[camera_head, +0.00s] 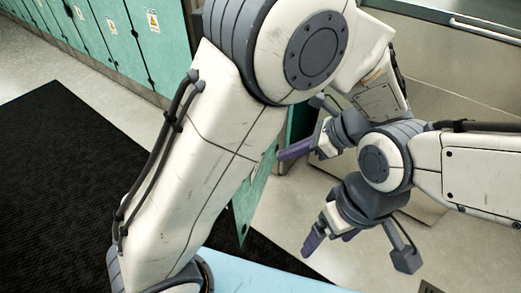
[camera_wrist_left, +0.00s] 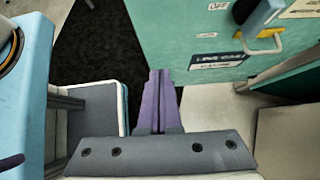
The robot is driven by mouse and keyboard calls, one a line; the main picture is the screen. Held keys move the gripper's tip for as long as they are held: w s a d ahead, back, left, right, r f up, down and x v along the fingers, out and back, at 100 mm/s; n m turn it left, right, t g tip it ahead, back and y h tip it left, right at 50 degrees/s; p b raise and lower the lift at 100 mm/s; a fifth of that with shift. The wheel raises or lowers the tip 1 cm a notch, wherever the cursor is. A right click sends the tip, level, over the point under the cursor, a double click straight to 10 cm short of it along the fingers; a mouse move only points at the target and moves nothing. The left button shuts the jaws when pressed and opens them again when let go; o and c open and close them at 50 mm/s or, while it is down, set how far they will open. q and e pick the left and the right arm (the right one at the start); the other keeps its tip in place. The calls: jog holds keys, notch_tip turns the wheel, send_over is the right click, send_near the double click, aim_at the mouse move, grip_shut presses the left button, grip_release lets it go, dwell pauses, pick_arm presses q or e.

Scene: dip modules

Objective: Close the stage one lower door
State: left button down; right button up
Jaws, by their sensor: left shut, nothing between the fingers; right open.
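A teal door (camera_head: 244,212) stands open from the cabinet, mostly hidden behind my left arm in the head view. My right gripper (camera_head: 328,240) is open and empty, low over the floor.
A row of teal cabinet doors (camera_head: 120,35) with warning labels runs along the upper left. A grey-beige cabinet (camera_head: 460,70) stands at the right. A black mat (camera_head: 60,150) lies on the pale floor at the left. My two arms are close together.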

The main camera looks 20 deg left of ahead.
pick_arm(q)
jog(key=a+r+b+x, duration=0.2)
jog(key=b+x, duration=0.2)
jog(key=x, duration=0.8)
jog(key=shift+a, duration=0.15)
jog(key=shift+f, duration=0.1)
